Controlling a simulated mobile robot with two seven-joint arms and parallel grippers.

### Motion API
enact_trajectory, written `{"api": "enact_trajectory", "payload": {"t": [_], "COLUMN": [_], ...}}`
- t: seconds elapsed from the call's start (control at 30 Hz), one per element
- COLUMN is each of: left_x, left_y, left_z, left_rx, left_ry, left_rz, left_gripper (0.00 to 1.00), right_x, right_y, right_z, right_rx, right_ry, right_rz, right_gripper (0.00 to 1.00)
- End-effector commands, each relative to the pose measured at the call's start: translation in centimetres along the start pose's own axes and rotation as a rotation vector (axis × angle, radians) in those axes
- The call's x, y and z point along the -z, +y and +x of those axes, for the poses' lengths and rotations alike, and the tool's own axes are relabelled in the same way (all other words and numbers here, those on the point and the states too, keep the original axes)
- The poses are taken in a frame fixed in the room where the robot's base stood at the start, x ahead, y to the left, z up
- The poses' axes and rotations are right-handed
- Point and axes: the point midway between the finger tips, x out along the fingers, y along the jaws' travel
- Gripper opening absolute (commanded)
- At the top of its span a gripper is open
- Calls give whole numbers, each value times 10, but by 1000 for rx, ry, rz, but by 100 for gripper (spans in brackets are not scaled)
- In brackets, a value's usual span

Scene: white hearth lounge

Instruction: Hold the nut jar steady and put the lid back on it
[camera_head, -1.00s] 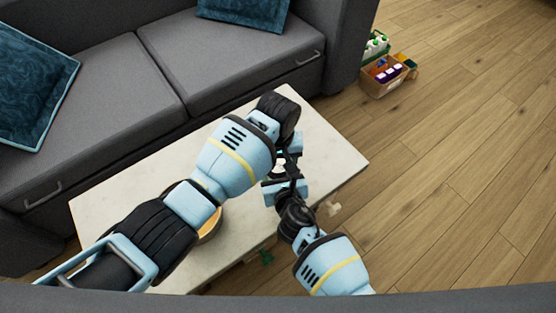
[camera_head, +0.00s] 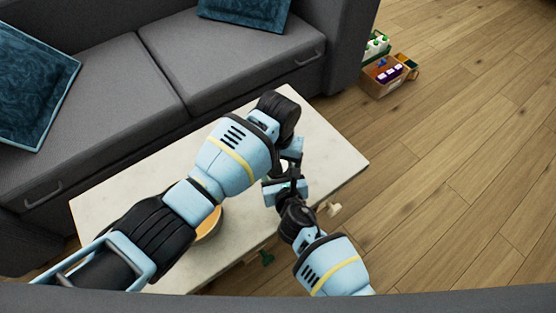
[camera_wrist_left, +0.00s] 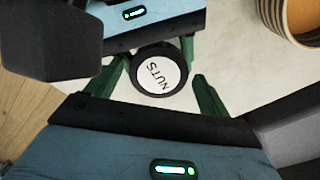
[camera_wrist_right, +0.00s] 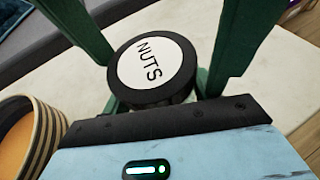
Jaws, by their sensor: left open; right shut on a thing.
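The nut jar's lid (camera_wrist_left: 160,76), a round dark-rimmed disc with a white top reading NUTS, lies between the grippers in the left wrist view. It also shows in the right wrist view (camera_wrist_right: 153,66). The jar's body is hidden beneath the lid, so I cannot tell how fully the lid is seated. My right gripper (camera_wrist_right: 157,92) is shut on the jar, its green fingers at either side just under the lid. My left gripper (camera_wrist_left: 160,82) is open, with its fingers apart on both sides of the lid. In the head view the arms mostly hide the jar.
A white table (camera_head: 130,200) lies under both arms. A striped bowl with orange inside (camera_head: 211,225) stands on it, partly behind my left arm. A grey sofa (camera_head: 130,75) borders the far side. A box of colourful items (camera_head: 388,76) is on the wooden floor at right.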

Motion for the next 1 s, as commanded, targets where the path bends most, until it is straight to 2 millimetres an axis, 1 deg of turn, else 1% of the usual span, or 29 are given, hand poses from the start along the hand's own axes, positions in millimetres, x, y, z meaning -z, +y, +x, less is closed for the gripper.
{"api": "enact_trajectory", "payload": {"t": [0.07, 0.13, 0.4, 0.5, 0.77, 0.87, 0.9, 1.0], "left_x": [-1, -1, 0, 0, -1, -1, -1, -1], "left_y": [3, 3, 2, 1, 1, 1, 1, 1], "left_z": [0, -4, -37, -43, -45, -44, -44, -44], "left_rx": [-4, -5, -3, -3, -1, -1, -1, -1], "left_ry": [-3, -3, -1, -1, -2, -2, -2, -2], "left_rz": [3, 3, 2, 1, 0, 0, 0, 1], "left_gripper": [84, 84, 84, 84, 84, 94, 100, 100], "right_x": [0, 0, 0, 0, 0, 0, 0, 0], "right_y": [1, 1, 1, 1, 1, 1, 1, 1], "right_z": [0, 0, 0, 0, 0, 0, 0, 0], "right_rx": [-1, -2, -1, -1, -1, -1, -1, -1], "right_ry": [0, 0, 0, 0, 0, 0, 0, 0], "right_rz": [-2, -2, -1, -1, -1, -1, -1, -1], "right_gripper": [0, 0, 0, 0, 0, 0, 0, 0]}}
